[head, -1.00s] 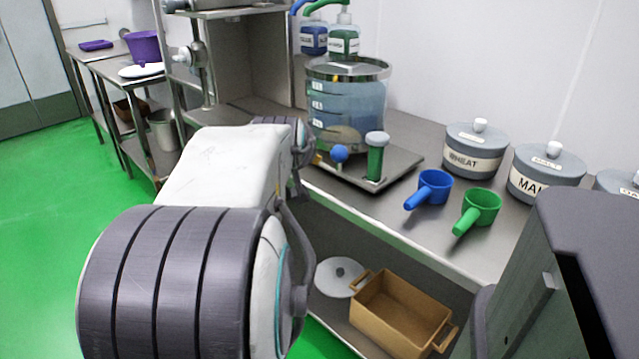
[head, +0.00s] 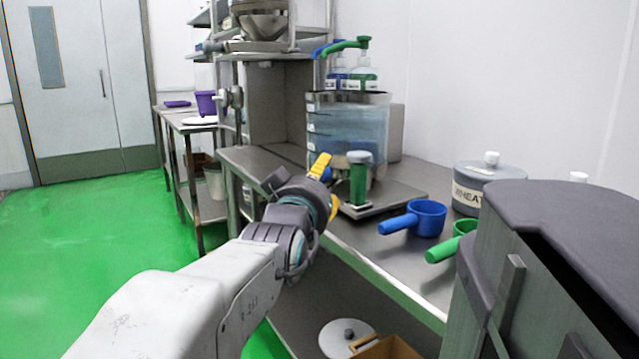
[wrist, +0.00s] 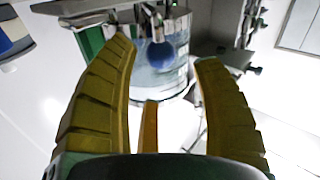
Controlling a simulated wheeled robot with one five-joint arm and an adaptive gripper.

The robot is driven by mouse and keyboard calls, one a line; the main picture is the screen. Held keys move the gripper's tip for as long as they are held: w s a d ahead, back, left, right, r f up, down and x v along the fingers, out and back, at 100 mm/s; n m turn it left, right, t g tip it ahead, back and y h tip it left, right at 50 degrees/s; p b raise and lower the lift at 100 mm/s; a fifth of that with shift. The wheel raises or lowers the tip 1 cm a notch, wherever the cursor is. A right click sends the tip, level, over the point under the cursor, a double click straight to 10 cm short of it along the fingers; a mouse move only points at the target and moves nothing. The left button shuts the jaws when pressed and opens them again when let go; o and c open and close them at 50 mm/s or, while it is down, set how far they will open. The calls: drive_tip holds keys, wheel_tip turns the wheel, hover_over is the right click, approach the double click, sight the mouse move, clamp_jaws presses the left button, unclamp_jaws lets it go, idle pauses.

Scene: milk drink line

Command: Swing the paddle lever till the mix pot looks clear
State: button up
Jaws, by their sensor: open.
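The mix pot (head: 345,122) is a clear drum of pale bluish liquid on a steel base plate (head: 392,196) on the bench. Its lower part is partly hidden, so I cannot tell how evenly mixed it is. The paddle lever's blue ball knob (wrist: 161,55) shows in the wrist view in front of the pot (wrist: 175,78); in the head view I cannot make it out surely. My gripper (head: 328,187) is open and empty at the bench's front edge, left of the green post (head: 358,182). In the wrist view the knob appears beyond the gap between its yellow fingers (wrist: 165,55).
Blue (head: 426,217) and green (head: 464,232) scoops lie right of the plate, before the wheat canister (head: 480,185). Pump bottles (head: 363,78) stand behind the pot. A steel shelf rack (head: 240,130) stands to the left. A brown crate (head: 388,348) and white lid (head: 345,338) are below.

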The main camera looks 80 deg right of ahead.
sight(325, 179)
drive_tip(key=shift+d+f+b, duration=0.15)
drive_tip(key=shift+d+b, duration=0.45)
drive_tip(key=shift+d, duration=0.2)
drive_tip(key=shift+s+d, duration=0.15)
drive_tip(key=shift+d, duration=2.15)
drive_tip(key=shift+c, duration=0.2)
clamp_jaws()
